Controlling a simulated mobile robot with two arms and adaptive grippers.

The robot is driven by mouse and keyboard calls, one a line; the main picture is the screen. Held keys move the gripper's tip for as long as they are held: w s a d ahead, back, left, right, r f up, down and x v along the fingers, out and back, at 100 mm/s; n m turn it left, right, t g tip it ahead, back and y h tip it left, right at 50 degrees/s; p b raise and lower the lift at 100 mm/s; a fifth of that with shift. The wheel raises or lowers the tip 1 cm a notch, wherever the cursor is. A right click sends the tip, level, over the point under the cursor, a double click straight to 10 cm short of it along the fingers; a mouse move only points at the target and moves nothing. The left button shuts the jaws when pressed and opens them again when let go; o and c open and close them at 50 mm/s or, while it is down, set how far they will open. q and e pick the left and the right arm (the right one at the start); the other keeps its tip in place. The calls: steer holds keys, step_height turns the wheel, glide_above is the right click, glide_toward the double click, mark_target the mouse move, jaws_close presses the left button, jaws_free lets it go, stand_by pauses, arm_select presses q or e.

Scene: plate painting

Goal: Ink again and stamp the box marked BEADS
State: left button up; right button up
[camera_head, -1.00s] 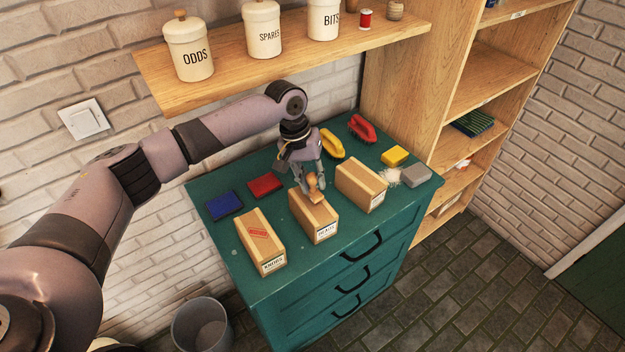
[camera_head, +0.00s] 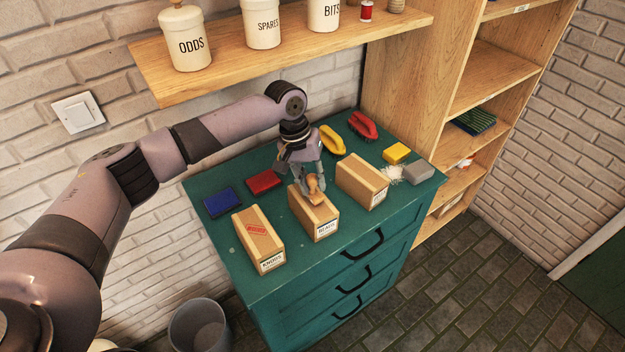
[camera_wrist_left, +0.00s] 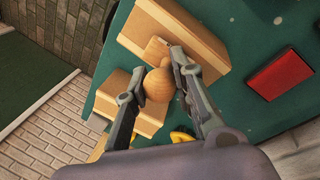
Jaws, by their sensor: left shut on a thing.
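The box marked BEADS (camera_head: 324,228) stands in the middle of the teal chest top, between two other boxes. My left gripper (camera_head: 314,188) is shut on the wooden stamp (camera_head: 315,197) and holds it at the top of this box. In the left wrist view, the stamp's round handle (camera_wrist_left: 158,84) sits between the gripper's fingers, with the BEADS box (camera_wrist_left: 178,28) behind it. I cannot tell whether the stamp's face touches the box, and any print under it is hidden. A red ink pad (camera_head: 264,182) and a blue one (camera_head: 223,203) lie behind the boxes.
The KNOBS box (camera_head: 258,240) at left bears a red print. Another box (camera_head: 362,182) stands at right without a visible print. Yellow (camera_head: 332,141) and red (camera_head: 362,125) brushes, a yellow block (camera_head: 396,154) and a grey block (camera_head: 419,174) lie behind and right. A shelf (camera_head: 300,50) hangs above.

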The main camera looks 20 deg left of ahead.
arm_select(q)
steer(key=shift+f, duration=0.5)
stand_by(0.4)
steer(key=shift+s+f, duration=0.1)
stand_by(1.0)
steer(key=shift+f+p, duration=0.1)
steer(key=shift+p, duration=0.4)
stand_by(0.6)
steer(key=shift+s, duration=0.1)
stand_by(0.4)
step_height(320, 180, up, 5)
steer(key=p, duration=0.5)
steer(key=shift+p, duration=0.4)
steer(key=shift+r+p, duration=0.85)
steer(key=shift+r, duration=0.3)
